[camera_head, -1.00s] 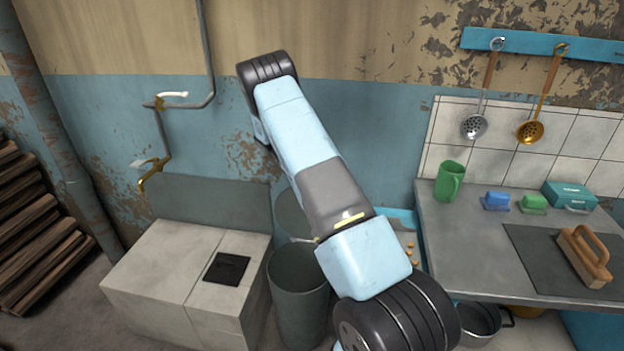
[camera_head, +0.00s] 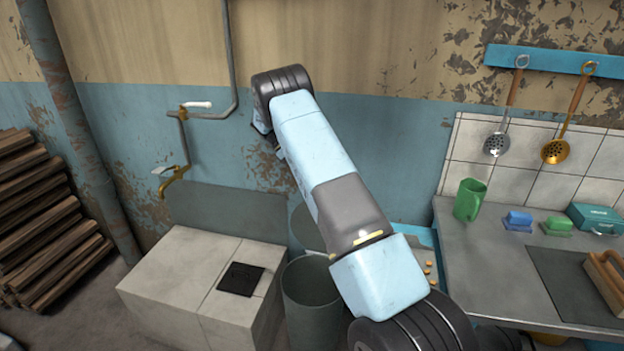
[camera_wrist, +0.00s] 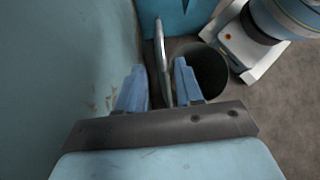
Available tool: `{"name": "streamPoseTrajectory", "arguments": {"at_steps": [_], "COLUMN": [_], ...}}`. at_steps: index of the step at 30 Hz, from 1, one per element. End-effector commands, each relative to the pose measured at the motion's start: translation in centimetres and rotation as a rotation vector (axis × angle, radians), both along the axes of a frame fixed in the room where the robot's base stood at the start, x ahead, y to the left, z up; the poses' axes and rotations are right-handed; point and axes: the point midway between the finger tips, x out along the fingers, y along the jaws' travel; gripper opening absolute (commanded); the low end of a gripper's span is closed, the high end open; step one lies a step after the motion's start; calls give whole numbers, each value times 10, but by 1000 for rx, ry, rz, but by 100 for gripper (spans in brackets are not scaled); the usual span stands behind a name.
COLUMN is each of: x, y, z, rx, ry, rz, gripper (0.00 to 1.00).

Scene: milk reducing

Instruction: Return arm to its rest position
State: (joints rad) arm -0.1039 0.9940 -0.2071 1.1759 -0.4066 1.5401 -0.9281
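My arm reaches across the head view toward the blue wall, with its far end in front of the wall. My gripper's fingers are hidden there. In the wrist view, my gripper (camera_wrist: 160,88) points down with its two blue fingers apart. A thin grey edge, like a disc seen edge-on (camera_wrist: 159,45), shows in the gap between them. I cannot tell whether it is between the fingers or beyond them, and I see no clear contact. A dark open bin (camera_wrist: 208,72) is below, to the right. In the head view, the grey bin (camera_head: 310,305) stands under my arm, with a round grey-green piece (camera_head: 303,226) behind it.
Stacked logs (camera_head: 45,230) are at far left. Open wall surrounds my arm's far end.

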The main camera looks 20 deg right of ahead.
Motion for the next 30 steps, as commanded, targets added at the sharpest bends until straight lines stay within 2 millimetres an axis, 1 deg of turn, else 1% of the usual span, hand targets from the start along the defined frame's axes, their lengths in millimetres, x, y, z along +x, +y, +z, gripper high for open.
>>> {"name": "streamPoseTrajectory", "arguments": {"at_steps": [3, 7, 22, 26, 30], "x": [5, 8, 7, 4, -5], "y": [6, 9, 9, 9, 12], "z": [7, 11, 14, 26, 52], "rx": [0, 0, 1, 9, 22], "ry": [0, 1, -3, -26, -77], "rz": [0, -1, -2, -14, -40], "gripper": [36, 36, 36, 36, 36]}}
